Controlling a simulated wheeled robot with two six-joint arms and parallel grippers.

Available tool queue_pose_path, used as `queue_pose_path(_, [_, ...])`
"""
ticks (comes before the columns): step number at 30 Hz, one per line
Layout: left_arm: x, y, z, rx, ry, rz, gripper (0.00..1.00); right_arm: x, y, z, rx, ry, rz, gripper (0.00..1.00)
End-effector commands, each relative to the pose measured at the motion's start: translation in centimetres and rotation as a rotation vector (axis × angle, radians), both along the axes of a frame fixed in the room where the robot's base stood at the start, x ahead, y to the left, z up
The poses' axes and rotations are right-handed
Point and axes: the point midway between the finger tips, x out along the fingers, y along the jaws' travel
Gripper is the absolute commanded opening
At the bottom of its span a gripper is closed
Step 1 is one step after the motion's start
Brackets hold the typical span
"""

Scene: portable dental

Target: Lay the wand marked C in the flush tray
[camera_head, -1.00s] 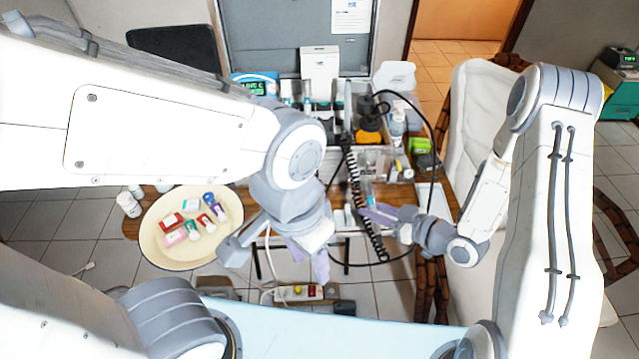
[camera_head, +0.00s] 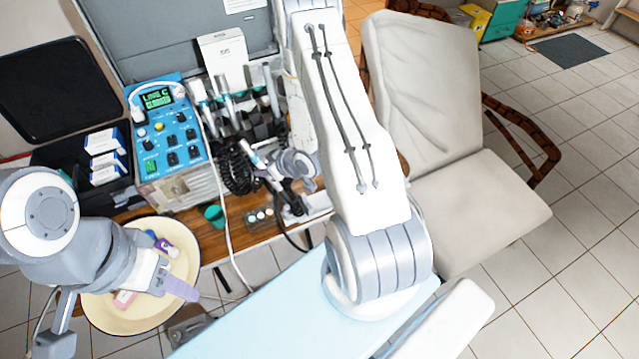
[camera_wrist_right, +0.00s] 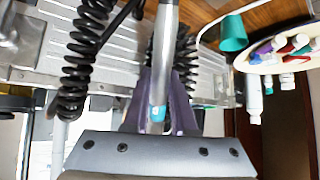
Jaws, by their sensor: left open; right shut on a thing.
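My right gripper (camera_head: 272,168) is shut on a slim silver wand with a blue band (camera_wrist_right: 158,112), in front of the instrument holder. In the right wrist view the purple fingers (camera_wrist_right: 156,100) close on both sides of the wand. No letter on it can be read. A black coiled hose (camera_wrist_right: 88,60) hangs beside it. A pale flat tray (camera_head: 318,203) lies at the table's right end, partly behind my right arm; I cannot tell whether it is the flush tray. My left gripper (camera_head: 165,283) is open and empty over the cream dish.
The round cream dish (camera_head: 100,312) holds small coloured items. A teal cup (camera_head: 214,215) stands on the wooden table. Other handpieces stand upright in the holder. A beige chair (camera_head: 440,110) is at right.

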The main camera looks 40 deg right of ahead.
Motion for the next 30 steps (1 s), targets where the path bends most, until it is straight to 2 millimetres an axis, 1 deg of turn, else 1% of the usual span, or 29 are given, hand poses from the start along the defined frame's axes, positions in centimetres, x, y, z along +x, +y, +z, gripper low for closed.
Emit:
queue_pose_path(1, [0.0, 0.0, -0.3, 0.000, -0.002, -0.019, 0.50, -0.2, -2.4, -0.3, -0.014, 0.059, -0.111, 0.00])
queue_pose_path(3, [0.0, 0.0, -0.4, 0.000, -0.004, -0.047, 0.50, -1.0, -5.2, -0.7, -0.017, 0.156, -0.264, 0.00])
queue_pose_path(6, [0.0, 0.0, -0.7, 0.000, -0.007, -0.075, 0.50, -2.2, -8.0, -1.2, 0.000, 0.275, -0.443, 0.00])
queue_pose_path(9, [0.0, 0.0, -1.0, 0.000, -0.008, -0.093, 0.50, -3.5, -9.7, -1.5, 0.031, 0.379, -0.591, 0.00])
queue_pose_path(15, [0.0, 0.1, -2.2, 0.001, -0.008, -0.095, 0.50, -5.8, -11.9, -2.5, 0.122, 0.550, -0.849, 0.00])
queue_pose_path(19, [0.0, 0.1, -3.2, 0.001, -0.006, -0.075, 0.50, -7.2, -12.7, -3.2, 0.202, 0.636, -1.008, 0.00])
queue_pose_path(23, [0.0, 0.1, -3.7, 0.001, -0.004, -0.055, 0.50, -8.0, -13.0, -3.6, 0.250, 0.678, -1.096, 0.00])
queue_pose_path(26, [0.0, 0.1, -4.8, 0.001, -0.002, -0.030, 0.50, -8.7, -13.3, -4.3, 0.317, 0.717, -1.208, 0.00])
queue_pose_path(30, [0.0, 0.1, -7.1, 0.001, 0.003, 0.026, 0.50, -10.1, -13.5, -5.7, 0.485, 0.788, -1.441, 0.00])
